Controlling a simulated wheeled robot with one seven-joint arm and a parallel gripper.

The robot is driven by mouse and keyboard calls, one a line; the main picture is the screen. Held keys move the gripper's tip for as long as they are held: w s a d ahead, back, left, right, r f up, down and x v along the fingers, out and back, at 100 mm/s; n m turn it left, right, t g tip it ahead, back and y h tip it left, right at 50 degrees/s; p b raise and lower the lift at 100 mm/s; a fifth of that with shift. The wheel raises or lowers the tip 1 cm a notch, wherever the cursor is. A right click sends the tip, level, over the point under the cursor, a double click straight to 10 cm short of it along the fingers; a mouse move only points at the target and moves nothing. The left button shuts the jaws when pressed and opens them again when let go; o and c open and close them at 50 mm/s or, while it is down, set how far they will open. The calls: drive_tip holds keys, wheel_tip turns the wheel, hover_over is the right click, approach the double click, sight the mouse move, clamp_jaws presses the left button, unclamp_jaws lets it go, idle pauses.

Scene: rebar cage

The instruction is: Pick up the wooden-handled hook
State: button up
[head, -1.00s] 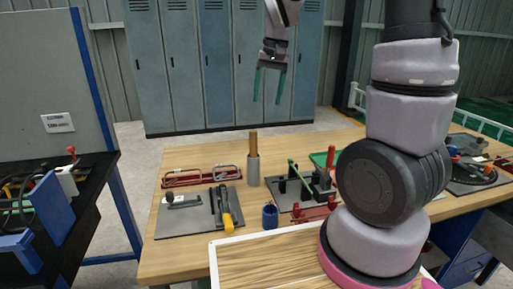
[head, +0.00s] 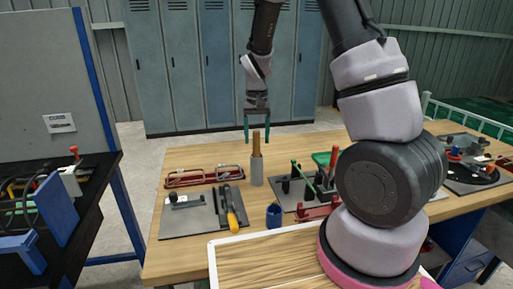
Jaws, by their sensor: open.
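The wooden handle (head: 256,144) of the hook stands upright out of a grey cylindrical holder (head: 257,174) on the workbench. The hook end is hidden. My gripper (head: 257,139) points down with its two green fingers apart and empty. The fingertips are level with the handle's top in the picture, one to each side of it. I cannot tell from this one view whether they are around the handle or behind it.
On the wooden bench (head: 190,252), red-framed tools (head: 203,177) lie left of the holder. A grey tray with a yellow-handled tool (head: 232,216) is in front. A blue cup (head: 273,215) and a black fixture (head: 306,188) stand to the right. Lockers (head: 181,70) stand behind.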

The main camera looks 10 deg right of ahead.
sight(256, 144)
wheel_tip(256, 144, down, 3)
drive_tip(key=shift+f, duration=0.2)
drive_tip(key=shift+c, duration=0.3)
clamp_jaws()
